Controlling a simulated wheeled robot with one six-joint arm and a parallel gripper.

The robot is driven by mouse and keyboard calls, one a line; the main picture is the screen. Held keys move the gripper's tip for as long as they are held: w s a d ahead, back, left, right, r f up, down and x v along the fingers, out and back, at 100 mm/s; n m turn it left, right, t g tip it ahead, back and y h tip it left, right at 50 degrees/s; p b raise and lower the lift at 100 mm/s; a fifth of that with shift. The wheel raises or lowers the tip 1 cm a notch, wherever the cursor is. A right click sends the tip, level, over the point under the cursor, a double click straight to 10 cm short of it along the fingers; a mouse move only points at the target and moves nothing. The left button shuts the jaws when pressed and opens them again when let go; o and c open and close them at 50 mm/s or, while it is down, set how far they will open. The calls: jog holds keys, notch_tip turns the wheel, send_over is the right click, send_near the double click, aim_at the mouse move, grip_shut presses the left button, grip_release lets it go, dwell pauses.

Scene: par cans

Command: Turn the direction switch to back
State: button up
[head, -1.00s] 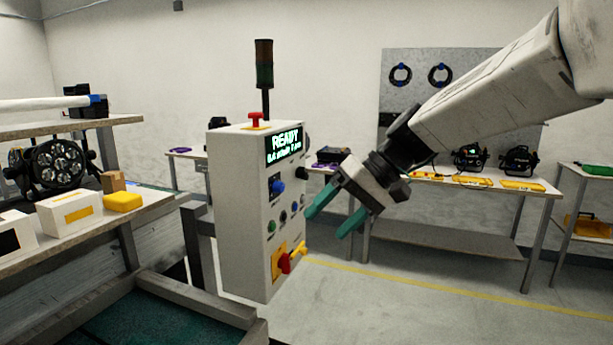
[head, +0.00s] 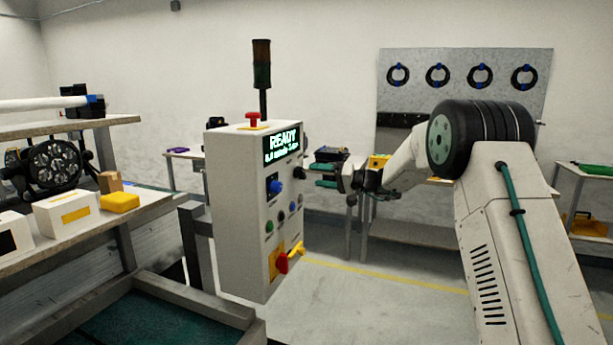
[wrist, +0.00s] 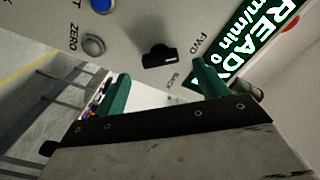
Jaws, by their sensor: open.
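The direction switch (wrist: 158,55) is a black knob on the light control panel. In the wrist view the FWD label (wrist: 198,42) is to its right and the BACK label (wrist: 172,80) below right. The knob's bar lies roughly sideways in that picture; which label it points to I cannot tell. My gripper (head: 317,175) is open, its green fingers pointing at the right side of the control box (head: 236,210). In the wrist view the fingers of my gripper (wrist: 159,70) are spread on either side below the knob, apparently empty and not touching it.
The lit READY display (wrist: 258,40) is close to the right finger. A grey ZERO button (wrist: 93,45) and a blue button (wrist: 101,5) are to the left of the switch. A red emergency button (head: 253,118) tops the box. A yellow-and-red rotary switch (head: 284,261) sits low.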

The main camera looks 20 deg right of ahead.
aim_at(304, 174)
jog(key=x, duration=0.5)
jog(key=c, duration=1)
